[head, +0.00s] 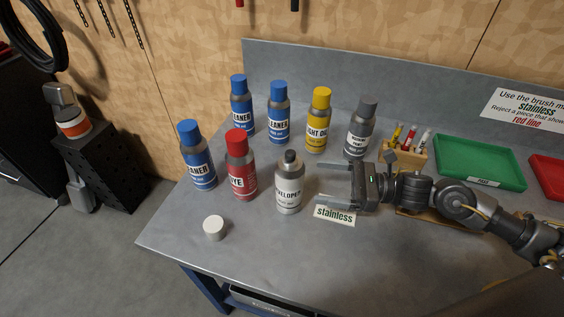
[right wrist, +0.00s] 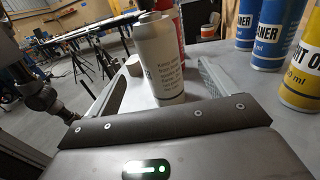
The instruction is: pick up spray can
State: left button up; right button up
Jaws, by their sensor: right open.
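A white spray can labelled "DEVELOPER" (head: 289,192), with a dark nozzle and no cap, stands upright on the bench. It also shows in the right wrist view (right wrist: 160,58), ahead and between the lines of the two fingers. My right gripper (head: 322,181) is open and empty, lying low and pointing left at this can, just to its right. Other spray cans stand around it: a red one (head: 240,168), a yellow one (head: 319,122), a grey one (head: 360,130) and several blue ones (head: 197,158). My left gripper is not in view.
A loose white cap (head: 213,228) lies front left of the cans. A "stainless" label (head: 334,215) lies below my right gripper. A wooden holder with markers (head: 405,158) and a green tray (head: 480,160) stand behind my arm.

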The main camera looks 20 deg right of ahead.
aim_at(281, 174)
jog(key=p+x, duration=0.2)
jog(key=x, duration=0.1)
jog(key=p+x, duration=0.2)
jog(key=x, duration=0.1)
jog(key=r+p+x, duration=0.1)
jog(key=p+x, duration=0.1)
jog(key=x, duration=0.1)
jog(key=shift+w+a+r, duration=0.1)
jog(key=shift+a, duration=0.3)
jog(key=shift+w+a, duration=0.2)
jog(key=shift+a, duration=0.25)
jog(key=shift+d+f, duration=0.1)
jog(key=shift+f, duration=0.1)
jog(key=shift+c, duration=0.9)
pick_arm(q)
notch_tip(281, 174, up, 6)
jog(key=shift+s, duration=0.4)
pick_arm(e)
jog(key=c, duration=1.2)
